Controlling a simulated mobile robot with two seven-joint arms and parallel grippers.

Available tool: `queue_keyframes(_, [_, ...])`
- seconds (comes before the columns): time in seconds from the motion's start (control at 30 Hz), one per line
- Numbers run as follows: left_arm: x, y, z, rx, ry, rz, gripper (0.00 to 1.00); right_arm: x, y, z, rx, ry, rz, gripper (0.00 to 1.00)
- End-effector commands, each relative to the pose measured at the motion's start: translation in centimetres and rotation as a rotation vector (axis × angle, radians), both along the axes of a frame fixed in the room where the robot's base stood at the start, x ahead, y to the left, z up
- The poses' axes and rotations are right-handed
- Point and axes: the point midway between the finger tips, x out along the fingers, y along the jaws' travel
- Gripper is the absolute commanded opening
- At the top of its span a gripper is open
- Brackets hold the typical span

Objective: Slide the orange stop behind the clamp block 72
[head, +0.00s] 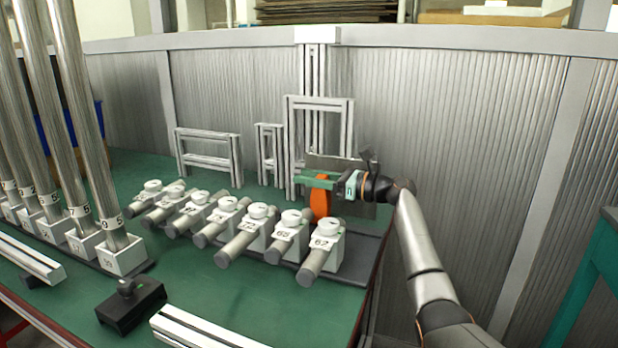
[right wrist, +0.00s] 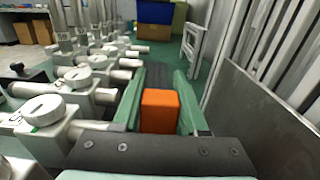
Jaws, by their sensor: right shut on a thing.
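An orange stop (head: 320,205) is held between the green fingers of my right gripper (head: 318,181), behind the near right end of the row of white clamp blocks. In the right wrist view the stop (right wrist: 161,111) sits upright between both fingers (right wrist: 160,100). Clamp block 72 (head: 251,227) is third from the right end of the row, with a round white knob on top and a grey cylinder at its front. The stop is to the right of block 72, nearer blocks 65 (head: 284,235) and 62 (head: 323,243). Its lower edge is hidden. My left gripper is not in view.
Several more clamp blocks continue to the left. White metal frames (head: 208,163) stand behind the row, and a dark grey plate (head: 369,212) is by my right gripper. Tall metal rods in white blocks (head: 124,258) stand at left. A black knobbed block (head: 130,310) lies in front.

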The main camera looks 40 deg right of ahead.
Motion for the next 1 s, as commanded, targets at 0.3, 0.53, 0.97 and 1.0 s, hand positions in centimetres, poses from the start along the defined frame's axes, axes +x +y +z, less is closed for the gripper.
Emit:
queue_keyframes(0.3, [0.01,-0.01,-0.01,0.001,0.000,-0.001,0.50,0.00,-0.01,-0.02,0.000,0.000,0.000,0.00])
queue_keyframes(0.53, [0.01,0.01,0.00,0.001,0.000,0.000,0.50,0.00,-0.01,-0.03,0.000,0.000,0.000,0.00])
queue_keyframes(0.97, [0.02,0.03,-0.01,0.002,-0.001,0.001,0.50,0.00,-0.01,-0.03,0.000,0.001,0.000,0.00])
queue_keyframes(1.0, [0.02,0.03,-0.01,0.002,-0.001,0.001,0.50,0.00,-0.01,-0.03,0.000,0.001,0.000,0.00])
